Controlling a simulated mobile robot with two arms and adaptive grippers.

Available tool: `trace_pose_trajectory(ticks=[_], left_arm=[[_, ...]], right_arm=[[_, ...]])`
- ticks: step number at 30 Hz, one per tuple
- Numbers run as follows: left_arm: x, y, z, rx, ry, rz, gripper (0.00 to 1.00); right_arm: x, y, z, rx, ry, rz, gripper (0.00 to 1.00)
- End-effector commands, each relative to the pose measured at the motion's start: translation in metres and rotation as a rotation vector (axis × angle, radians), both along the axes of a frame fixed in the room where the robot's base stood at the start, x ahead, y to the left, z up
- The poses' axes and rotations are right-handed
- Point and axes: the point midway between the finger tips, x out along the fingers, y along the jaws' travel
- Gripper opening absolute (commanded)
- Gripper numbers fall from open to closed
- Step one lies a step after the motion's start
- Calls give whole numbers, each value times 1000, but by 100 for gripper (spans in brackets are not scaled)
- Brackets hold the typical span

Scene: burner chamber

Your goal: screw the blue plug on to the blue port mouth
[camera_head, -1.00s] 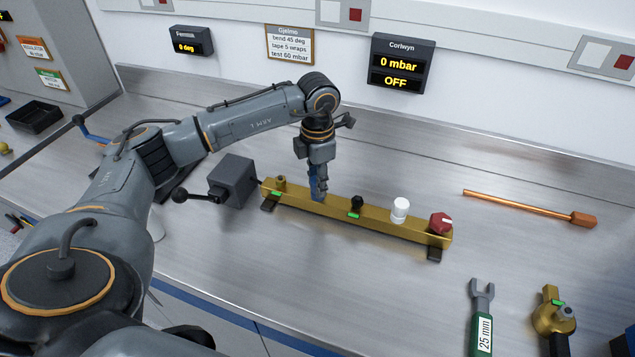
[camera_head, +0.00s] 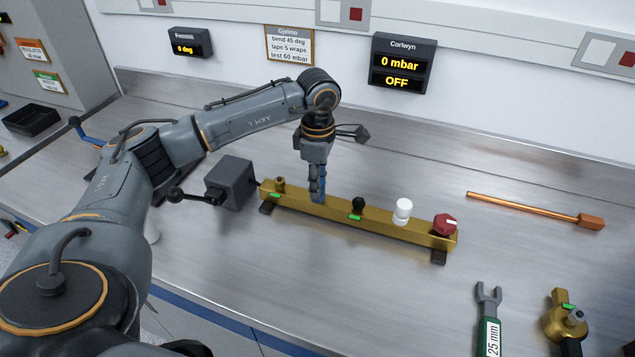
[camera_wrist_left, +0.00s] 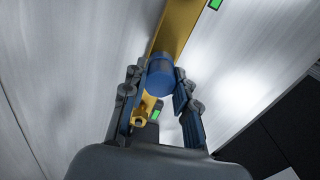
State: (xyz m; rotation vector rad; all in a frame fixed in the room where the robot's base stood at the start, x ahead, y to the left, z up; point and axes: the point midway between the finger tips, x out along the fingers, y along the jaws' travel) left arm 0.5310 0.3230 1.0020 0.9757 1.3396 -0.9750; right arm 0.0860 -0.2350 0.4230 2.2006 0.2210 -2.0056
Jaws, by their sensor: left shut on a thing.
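The brass manifold bar (camera_head: 385,226) lies on the bench in the head view, and part of it shows in the left wrist view (camera_wrist_left: 176,28). My left gripper (camera_head: 317,197) points down onto the bar, between its left end fitting and the black plug. In the left wrist view, my left gripper (camera_wrist_left: 158,84) is shut on the blue plug (camera_wrist_left: 161,70), with one finger on each side. The plug is at the bar's top. The blue port mouth is hidden, so I cannot tell how far the plug is seated. My right gripper is out of view.
The bar also carries a black plug (camera_head: 358,204), a white plug (camera_head: 402,211) and a red knob (camera_head: 445,224). A dark grey box with a lever (camera_head: 231,183) stands at its left end. A copper rod (camera_head: 530,209) and a spanner (camera_head: 489,318) lie right. Bench behind is clear.

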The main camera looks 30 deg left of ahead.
Motion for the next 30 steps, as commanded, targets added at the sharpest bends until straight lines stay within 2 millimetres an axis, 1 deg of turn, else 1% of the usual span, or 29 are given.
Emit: trace_pose_trajectory(ticks=[2, 4, 7, 9, 13, 14, 15, 17, 26, 30], left_arm=[[1, 0, 0, 0, -2, -24, 0], [1, 0, -2, 1, -2, -94, 0], [1, 0, -3, 1, -3, -247, 0], [0, 0, 0, 2, -1, -248, 0], [0, 0, -2, 0, 0, -246, 0], [0, 0, -2, 0, 0, -245, 34], [0, 0, -1, 0, 0, -245, 42], [0, 0, -2, 0, 0, -245, 55], [0, 0, -1, 1, 1, -244, 55], [1, -1, 9, 0, -1, -243, 55]], right_arm=[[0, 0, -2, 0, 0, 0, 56], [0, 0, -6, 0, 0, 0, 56], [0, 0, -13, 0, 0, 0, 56], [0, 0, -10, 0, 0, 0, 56], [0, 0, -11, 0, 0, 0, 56], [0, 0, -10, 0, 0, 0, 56], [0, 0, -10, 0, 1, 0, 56], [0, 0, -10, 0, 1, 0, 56], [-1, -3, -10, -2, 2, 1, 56], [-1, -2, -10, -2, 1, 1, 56]])
